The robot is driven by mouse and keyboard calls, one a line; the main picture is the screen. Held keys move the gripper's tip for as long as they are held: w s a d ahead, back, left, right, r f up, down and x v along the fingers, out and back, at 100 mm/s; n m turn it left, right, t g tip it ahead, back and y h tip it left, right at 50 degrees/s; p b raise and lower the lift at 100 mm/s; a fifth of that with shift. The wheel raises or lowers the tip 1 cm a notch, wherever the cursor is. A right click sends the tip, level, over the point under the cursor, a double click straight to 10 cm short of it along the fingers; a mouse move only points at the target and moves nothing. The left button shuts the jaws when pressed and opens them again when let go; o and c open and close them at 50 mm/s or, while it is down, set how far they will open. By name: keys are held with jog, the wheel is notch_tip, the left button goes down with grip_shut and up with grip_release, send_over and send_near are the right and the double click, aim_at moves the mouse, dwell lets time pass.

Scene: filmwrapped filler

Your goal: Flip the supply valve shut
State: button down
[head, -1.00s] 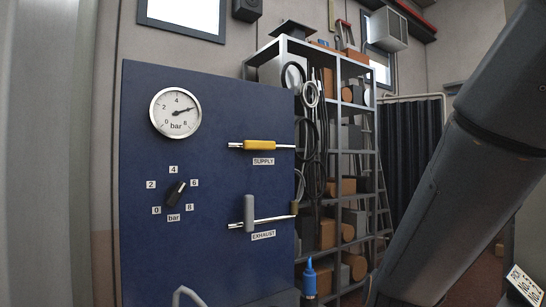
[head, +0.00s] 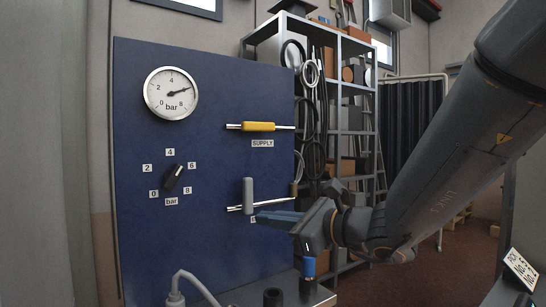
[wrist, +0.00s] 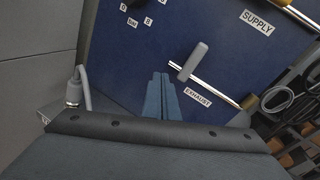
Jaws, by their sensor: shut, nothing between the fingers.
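The yellow supply valve handle (head: 259,127) lies along its horizontal pipe on the blue panel (head: 210,85), above the SUPPLY label (head: 262,143). The wrist view shows only part of it at the top right corner (wrist: 283,2). The grey exhaust valve handle (head: 248,194) stands upright, across its pipe; it also shows in the wrist view (wrist: 193,62). My gripper (head: 258,217) is shut and empty, its blue fingers pointing left, below and right of the supply handle and near the exhaust label. In the wrist view the closed fingers (wrist: 161,77) are left of the exhaust handle.
A pressure gauge (head: 171,93) reads near 6 bar. A black regulator knob (head: 173,177) sits below it. A shelf rack (head: 341,110) with hanging hoses stands right of the panel. A grey hose (head: 182,276) and a blue-topped fitting (head: 308,267) are low in front.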

aim_at(259, 127)
jog(key=w+d+r+m+t, duration=0.2)
jog(key=d+r+m+t, duration=0.1)
jog(key=r, duration=0.2)
jog(key=w+d+r+m+t+h, duration=0.1)
jog(key=w+d+r+m+t, duration=0.2)
jog(key=r+m, duration=0.1)
jog(key=shift+w+r, duration=0.25)
jog(key=shift+r, duration=0.6)
jog(key=shift+d, duration=0.1)
jog(key=shift+w, duration=0.15)
jog(key=w+a+r+p, duration=0.5)
jog(key=w+r, duration=0.1)
jog(key=w, duration=0.1)
jog(key=shift+w+a+r, duration=0.2)
jog(key=shift+w+a, duration=0.05)
jog(key=shift+w, duration=0.1)
